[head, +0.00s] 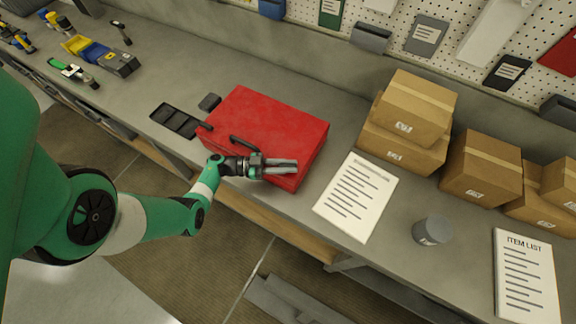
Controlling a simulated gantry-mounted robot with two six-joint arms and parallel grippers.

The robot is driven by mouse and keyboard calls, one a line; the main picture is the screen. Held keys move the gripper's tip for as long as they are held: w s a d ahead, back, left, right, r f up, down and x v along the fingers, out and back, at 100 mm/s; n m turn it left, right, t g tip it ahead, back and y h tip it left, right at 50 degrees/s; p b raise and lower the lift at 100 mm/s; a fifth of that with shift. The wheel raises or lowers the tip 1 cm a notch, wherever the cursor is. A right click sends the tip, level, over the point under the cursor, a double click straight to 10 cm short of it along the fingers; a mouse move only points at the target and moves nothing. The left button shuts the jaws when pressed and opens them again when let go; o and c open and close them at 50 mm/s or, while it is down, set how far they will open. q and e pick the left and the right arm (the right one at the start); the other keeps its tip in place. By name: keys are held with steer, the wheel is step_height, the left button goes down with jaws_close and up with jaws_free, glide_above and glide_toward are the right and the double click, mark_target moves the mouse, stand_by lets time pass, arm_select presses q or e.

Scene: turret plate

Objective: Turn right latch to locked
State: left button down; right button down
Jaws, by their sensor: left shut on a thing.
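A red toolbox (268,120) lies closed on the grey workbench. A black handle (244,143) shows along its front edge, and a small dark part (205,126) sticks out near its left front corner. My left gripper (293,166) is at the right part of the box's front, its two fingers almost together and pointing right. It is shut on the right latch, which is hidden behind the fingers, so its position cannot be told. My right gripper is not in view.
A black tray (174,121) and a small dark block (210,101) lie left of the box. A paper sheet (356,196), a grey can (432,230) and cardboard boxes (482,167) are to the right. A pegboard wall (400,25) stands behind. Tools lie at the far left.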

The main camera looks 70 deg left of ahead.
arm_select(q)
steer(key=shift+r, duration=0.1)
steer(key=c, duration=0.8)
jaws_free()
steer(key=b+v, duration=0.1)
steer(key=v, duration=1)
steer(key=shift+s, duration=0.35)
